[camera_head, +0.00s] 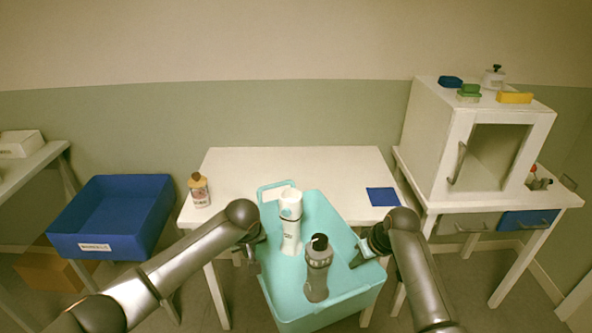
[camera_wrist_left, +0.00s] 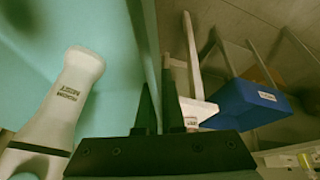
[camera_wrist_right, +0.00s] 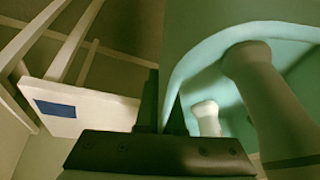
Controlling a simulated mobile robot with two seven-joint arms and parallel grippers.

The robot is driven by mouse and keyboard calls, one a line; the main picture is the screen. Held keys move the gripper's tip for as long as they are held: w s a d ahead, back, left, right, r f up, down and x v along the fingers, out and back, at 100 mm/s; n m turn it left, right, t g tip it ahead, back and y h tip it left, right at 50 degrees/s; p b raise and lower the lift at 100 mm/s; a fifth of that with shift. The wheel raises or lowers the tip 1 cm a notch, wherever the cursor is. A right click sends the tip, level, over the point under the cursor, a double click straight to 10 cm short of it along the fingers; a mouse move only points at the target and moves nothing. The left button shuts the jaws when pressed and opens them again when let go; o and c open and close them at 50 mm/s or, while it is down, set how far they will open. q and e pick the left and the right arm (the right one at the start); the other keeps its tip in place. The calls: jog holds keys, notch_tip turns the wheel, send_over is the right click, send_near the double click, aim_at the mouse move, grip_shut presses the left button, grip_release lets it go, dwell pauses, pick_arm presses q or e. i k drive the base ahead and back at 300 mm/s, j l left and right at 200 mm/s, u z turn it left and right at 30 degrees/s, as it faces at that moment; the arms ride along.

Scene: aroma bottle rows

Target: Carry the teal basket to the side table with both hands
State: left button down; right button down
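The teal basket (camera_head: 345,305) hangs between my two grippers in front of the white table (camera_head: 320,165), its far end overlapping the table's near edge in the picture. It holds a white bottle (camera_head: 289,235) and a grey bottle with a dark cap (camera_head: 317,275), both roughly upright. My left gripper (camera_wrist_left: 158,105) has its fingers on either side of the basket's left wall. My right gripper (camera_wrist_right: 163,105) has its fingers on either side of the right wall. I cannot tell from these views which table is the side table.
A blue bin (camera_head: 120,205) is left. A white cabinet (camera_head: 435,130) on another table (camera_head: 560,200) is right.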

aim_at(294, 176)
jog(key=i, duration=1.45)
jog(key=i+u, duration=0.2)
